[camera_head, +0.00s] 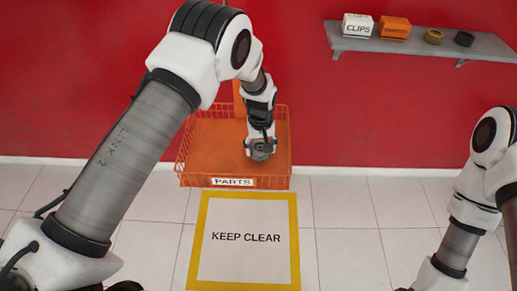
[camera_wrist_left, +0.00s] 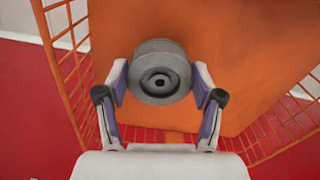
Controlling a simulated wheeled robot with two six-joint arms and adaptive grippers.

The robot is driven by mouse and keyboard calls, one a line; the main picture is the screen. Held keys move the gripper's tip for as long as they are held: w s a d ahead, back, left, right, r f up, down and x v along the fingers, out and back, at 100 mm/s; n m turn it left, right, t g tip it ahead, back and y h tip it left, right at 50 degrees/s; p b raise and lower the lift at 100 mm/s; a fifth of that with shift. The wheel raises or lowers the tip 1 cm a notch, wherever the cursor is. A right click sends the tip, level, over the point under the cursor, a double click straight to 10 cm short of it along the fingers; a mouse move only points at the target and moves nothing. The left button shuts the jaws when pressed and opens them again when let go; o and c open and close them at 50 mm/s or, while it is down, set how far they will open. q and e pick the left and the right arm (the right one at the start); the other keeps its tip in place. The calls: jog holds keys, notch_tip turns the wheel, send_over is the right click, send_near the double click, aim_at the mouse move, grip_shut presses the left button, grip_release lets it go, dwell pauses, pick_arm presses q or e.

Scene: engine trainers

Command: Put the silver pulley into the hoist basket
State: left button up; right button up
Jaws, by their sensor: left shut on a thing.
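The silver pulley (camera_wrist_left: 160,72) is a grey grooved disc with a dark centre hole. My left gripper (camera_wrist_left: 160,82) is shut on it, with one finger on each side. In the head view, the left gripper (camera_head: 261,142) and the pulley (camera_head: 262,152) show over the orange hoist basket (camera_head: 205,150), within its wire walls. The basket's floor also shows behind the pulley in the left wrist view (camera_wrist_left: 235,60). I cannot tell whether the pulley touches the floor. My right arm shows at the right edge of the head view, but its gripper is out of view.
A PARTS label (camera_head: 232,182) is on the basket's front. A yellow-bordered KEEP CLEAR floor marking (camera_head: 246,197) lies empty in front of it. A grey wall shelf (camera_head: 420,45) at the upper right holds a CLIPS box (camera_head: 357,26), an orange box (camera_head: 394,28) and two small rings.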

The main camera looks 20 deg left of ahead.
aim_at(261, 147)
pick_arm(q)
jog(key=f, duration=0.3)
jog(key=shift+w+p, duration=0.25)
jog(key=shift+p, duration=0.05)
jog(key=shift+w+f, duration=0.1)
jog(key=shift+f, duration=0.1)
jog(key=shift+r, duration=0.1)
jog(key=shift+s+b, duration=0.25)
jog(key=shift+b, duration=0.05)
jog(key=o, duration=1.6)
jog(key=shift+o, duration=0.5)
jog(key=shift+w+f, duration=0.1)
jog(key=shift+f, duration=0.1)
